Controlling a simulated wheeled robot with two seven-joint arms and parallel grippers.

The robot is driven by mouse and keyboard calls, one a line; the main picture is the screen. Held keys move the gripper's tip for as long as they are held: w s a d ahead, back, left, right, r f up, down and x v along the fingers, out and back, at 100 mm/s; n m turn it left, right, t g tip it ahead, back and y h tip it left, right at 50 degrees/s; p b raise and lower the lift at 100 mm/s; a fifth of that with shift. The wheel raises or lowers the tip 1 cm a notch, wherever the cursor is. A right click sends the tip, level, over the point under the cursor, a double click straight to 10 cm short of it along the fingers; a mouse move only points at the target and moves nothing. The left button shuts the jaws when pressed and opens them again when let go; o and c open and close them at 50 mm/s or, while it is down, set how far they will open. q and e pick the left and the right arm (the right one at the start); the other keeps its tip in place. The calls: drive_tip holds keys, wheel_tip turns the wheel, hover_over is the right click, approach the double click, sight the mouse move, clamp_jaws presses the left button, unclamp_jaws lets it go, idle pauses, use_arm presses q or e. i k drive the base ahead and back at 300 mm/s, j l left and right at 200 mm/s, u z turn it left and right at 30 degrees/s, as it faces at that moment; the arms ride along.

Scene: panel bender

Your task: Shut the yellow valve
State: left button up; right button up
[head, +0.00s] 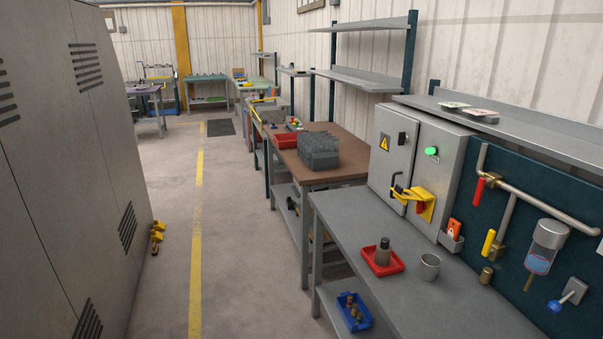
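The yellow valve handle (489,243) is on the dark panel at the right of the head view. It stands close to upright, beside a brass fitting (499,249) on a grey pipe that drops from the sloping main pipe. The handle looks roughly in line with that drop pipe. A brass end piece (487,275) shows below it. A red valve handle (479,190) hangs from a brass fitting higher up on the left. Neither of my grippers is in view.
A grey workbench (400,300) below the panel holds a red tray (382,262) and a metal cup (429,267). A grey cabinet (400,150) with a yellow switch handle stands left of the panel. The aisle floor (240,250) is clear.

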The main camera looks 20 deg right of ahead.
sight(487, 250)
drive_tip(key=i+z, duration=0.5)
drive_tip(key=i+j+z, duration=0.3)
drive_tip(key=i+z, duration=0.15)
drive_tip(key=i+j+z, duration=0.5)
